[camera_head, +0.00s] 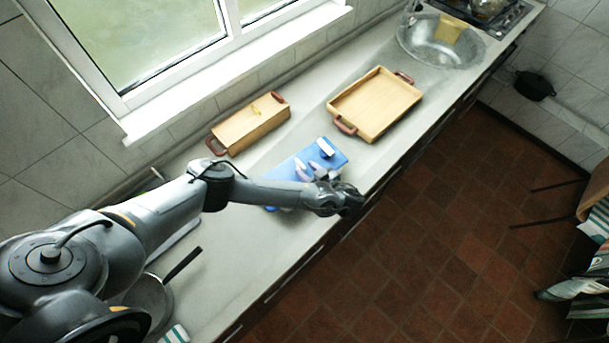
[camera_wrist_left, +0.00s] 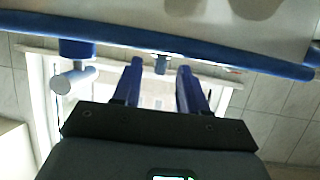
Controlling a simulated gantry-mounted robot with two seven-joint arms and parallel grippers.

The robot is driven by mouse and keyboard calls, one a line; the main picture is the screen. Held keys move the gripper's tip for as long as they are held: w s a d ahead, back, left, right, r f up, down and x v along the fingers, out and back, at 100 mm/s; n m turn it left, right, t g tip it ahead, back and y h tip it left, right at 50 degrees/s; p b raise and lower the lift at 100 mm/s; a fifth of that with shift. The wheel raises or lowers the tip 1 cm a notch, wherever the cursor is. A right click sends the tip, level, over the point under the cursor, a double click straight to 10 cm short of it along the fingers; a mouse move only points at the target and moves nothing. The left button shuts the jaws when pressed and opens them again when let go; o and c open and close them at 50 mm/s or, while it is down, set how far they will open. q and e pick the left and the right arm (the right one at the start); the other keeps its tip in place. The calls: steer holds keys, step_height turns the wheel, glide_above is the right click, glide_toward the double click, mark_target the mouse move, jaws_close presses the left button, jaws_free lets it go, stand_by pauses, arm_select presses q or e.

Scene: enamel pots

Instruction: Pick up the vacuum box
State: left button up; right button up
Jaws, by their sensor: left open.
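A flat blue object (camera_head: 341,154) with white and grey pieces on it lies on the counter in the head view, partly hidden by my left arm. It may be the vacuum box, but I cannot tell for certain. My left gripper (camera_head: 346,201) is near the counter's front edge, just in front of the blue object; contact cannot be judged. In the left wrist view, the open, empty left gripper (camera_wrist_left: 160,70) has its two fingers apart, with a long blue edge (camera_wrist_left: 215,54) running across beyond them. My right gripper is not in view.
A wooden tray (camera_head: 377,103) with red-brown handles and a narrow wooden box (camera_head: 246,124) stand on the counter (camera_head: 297,100) behind. A round metal sink (camera_head: 425,52) is at the far right. A dark pan lies near my left arm. Some counter between the trays is clear.

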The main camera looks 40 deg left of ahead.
arm_select(q)
steer(key=shift+w+a+f, duration=0.1)
steer(key=shift+a+f, duration=0.05)
steer(key=shift+a, duration=0.25)
steer(key=shift+c, duration=0.3)
jaws_close()
stand_by(0.9)
